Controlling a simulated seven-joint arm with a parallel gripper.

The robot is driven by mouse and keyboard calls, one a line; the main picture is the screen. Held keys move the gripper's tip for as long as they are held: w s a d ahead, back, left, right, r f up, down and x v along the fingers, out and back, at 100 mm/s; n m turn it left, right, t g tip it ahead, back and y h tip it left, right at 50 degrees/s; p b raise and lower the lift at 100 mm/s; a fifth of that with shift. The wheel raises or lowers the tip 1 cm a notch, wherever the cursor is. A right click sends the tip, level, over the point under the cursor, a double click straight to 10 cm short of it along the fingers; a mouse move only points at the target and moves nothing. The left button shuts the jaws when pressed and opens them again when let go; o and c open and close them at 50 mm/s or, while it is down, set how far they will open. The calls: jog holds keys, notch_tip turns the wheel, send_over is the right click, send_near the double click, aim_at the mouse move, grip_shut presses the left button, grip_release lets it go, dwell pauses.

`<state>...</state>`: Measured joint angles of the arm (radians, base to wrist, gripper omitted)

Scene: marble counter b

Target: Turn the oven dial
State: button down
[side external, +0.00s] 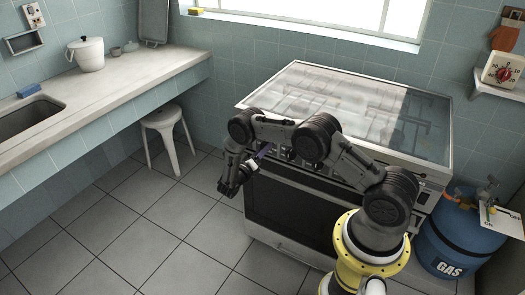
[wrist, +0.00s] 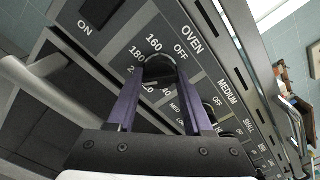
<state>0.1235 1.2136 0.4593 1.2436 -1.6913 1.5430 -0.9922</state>
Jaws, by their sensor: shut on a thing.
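The oven dial (wrist: 160,66) is a dark knob on the oven's grey control panel, in the upper middle of the wrist view. White marks such as 160, 180 and OFF ring it, with the label OVEN beside it. My gripper (wrist: 157,82) has its two purple fingers on either side of the dial, shut on it. The exact pointer direction of the dial is hard to read. In the side view, my gripper (side external: 266,151) is at the front left of the oven (side external: 300,205), and my arm hides most of the panel and the dial.
A black switch (wrist: 97,12) marked ON lies beside the dial, and more burner knobs (wrist: 208,108) follow along the panel. A glass lid (side external: 350,95) covers the stovetop. A blue gas bottle (side external: 455,240) stands at the right. A white stool (side external: 165,122) stands left; the floor before the oven is clear.

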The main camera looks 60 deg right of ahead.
dwell(0.4)
jog(key=shift+c, duration=1.5)
grip_release()
jog(key=a, duration=1.4)
jog(key=shift+d, duration=0.1)
